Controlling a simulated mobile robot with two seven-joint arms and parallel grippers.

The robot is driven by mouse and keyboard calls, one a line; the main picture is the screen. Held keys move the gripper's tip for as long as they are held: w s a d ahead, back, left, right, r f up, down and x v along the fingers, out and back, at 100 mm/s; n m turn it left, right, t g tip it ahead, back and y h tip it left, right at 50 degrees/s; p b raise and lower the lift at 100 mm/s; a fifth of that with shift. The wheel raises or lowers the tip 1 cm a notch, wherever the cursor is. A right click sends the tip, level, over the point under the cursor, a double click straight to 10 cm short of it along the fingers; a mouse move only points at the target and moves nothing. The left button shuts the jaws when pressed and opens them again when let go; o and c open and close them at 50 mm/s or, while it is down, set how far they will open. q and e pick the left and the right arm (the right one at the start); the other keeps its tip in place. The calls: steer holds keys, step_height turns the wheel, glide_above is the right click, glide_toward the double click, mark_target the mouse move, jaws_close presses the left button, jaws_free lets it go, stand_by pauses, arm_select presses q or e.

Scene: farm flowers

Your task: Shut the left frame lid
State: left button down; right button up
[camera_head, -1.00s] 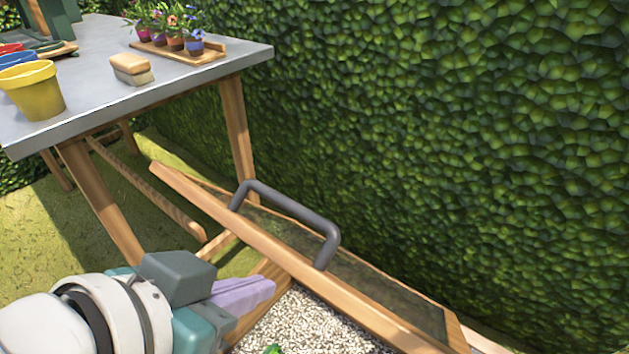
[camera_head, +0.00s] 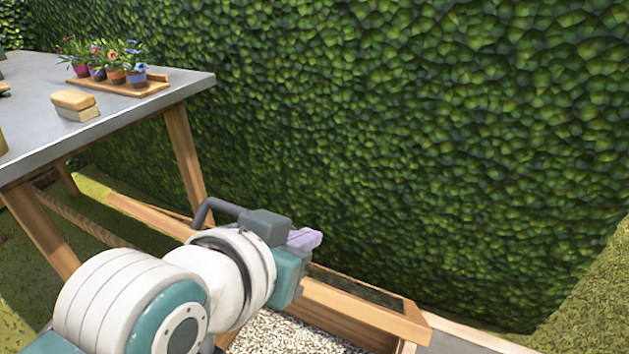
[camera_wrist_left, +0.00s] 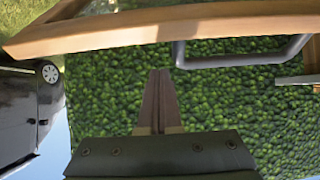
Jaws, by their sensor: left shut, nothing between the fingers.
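The left frame lid is a wooden frame (camera_head: 366,312) around a dark panel, with a grey bar handle (camera_head: 213,206). It stands open at a tilt over a wooden box with pale gravel (camera_head: 285,337). My left gripper (camera_head: 314,238) is shut and empty, in front of the lid, and its arm hides the lid's middle and part of the handle. In the left wrist view the shut fingers (camera_wrist_left: 160,74) lie below the wooden rail (camera_wrist_left: 150,28) and left of the handle (camera_wrist_left: 245,60). I cannot tell whether they touch the lid. My right gripper is out of view.
A grey-topped table (camera_head: 135,110) stands at the left with a brush (camera_head: 75,105) and a wooden tray (camera_head: 150,88) of potted flowers. A dense hedge (camera_head: 400,130) rises close behind the lid. Grass (camera_head: 590,285) is open at the right.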

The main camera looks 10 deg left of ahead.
arm_select(q)
steer(key=shift+s+a+f, duration=0.25)
steer(key=shift+s+f, duration=0.2)
steer(key=shift+s, duration=0.25)
steer(key=shift+s+a+f, duration=0.25)
steer(key=shift+s+f, duration=0.2)
steer(key=shift+s, duration=0.2)
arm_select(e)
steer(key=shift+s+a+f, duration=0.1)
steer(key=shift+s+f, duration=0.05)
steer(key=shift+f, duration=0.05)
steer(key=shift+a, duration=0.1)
